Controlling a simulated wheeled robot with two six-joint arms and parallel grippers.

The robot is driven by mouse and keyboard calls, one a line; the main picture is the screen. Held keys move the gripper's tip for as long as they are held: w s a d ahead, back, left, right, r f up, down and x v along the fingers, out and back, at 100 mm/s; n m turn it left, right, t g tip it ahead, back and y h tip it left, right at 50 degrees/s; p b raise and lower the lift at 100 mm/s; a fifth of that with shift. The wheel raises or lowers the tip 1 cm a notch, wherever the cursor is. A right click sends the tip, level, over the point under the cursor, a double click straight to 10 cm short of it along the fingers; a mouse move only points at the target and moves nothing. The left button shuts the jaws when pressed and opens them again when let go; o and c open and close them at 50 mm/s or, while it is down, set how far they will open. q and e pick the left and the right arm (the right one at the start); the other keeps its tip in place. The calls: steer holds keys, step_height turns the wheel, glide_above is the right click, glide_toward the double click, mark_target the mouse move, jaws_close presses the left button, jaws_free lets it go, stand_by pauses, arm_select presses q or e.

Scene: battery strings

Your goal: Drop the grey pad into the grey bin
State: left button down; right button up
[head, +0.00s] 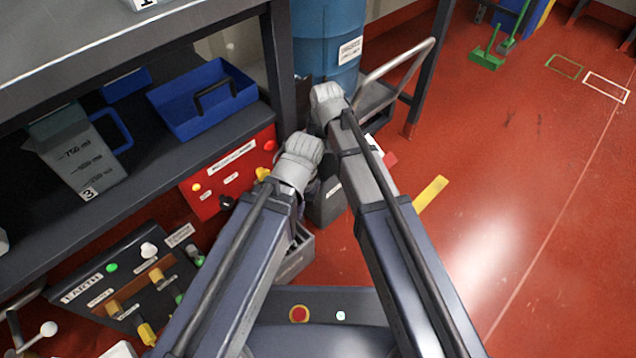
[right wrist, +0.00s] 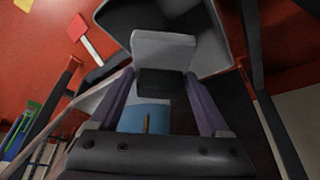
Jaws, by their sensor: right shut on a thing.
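My right gripper (right wrist: 160,82) is shut on the grey pad (right wrist: 163,52), whose pale square face shows beyond a dark block between the fingers in the right wrist view. The grey bin (right wrist: 238,38) is just beyond the pad, with its dark inside partly seen. Whether the pad is inside its rim I cannot tell. In the head view the labelled grey bin (head: 326,208) stands on the floor, partly hidden by my arms. My left gripper (head: 311,186) is mostly hidden under its wrist, close to the bin. The pad is hidden in the head view.
A blue barrel (head: 328,35) and a handled cart (head: 385,85) stand behind the arms. A shelf with a blue tray (head: 205,105) and a measuring jug (head: 80,160) is at left. A red panel (head: 228,172) and a control box (head: 130,275) stand nearby.

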steer(key=o, duration=1)
steer(key=shift+r, duration=0.15)
steer(key=p+v, duration=0.7)
steer(key=shift+s+r, duration=0.2)
steer(key=shift+r, duration=0.1)
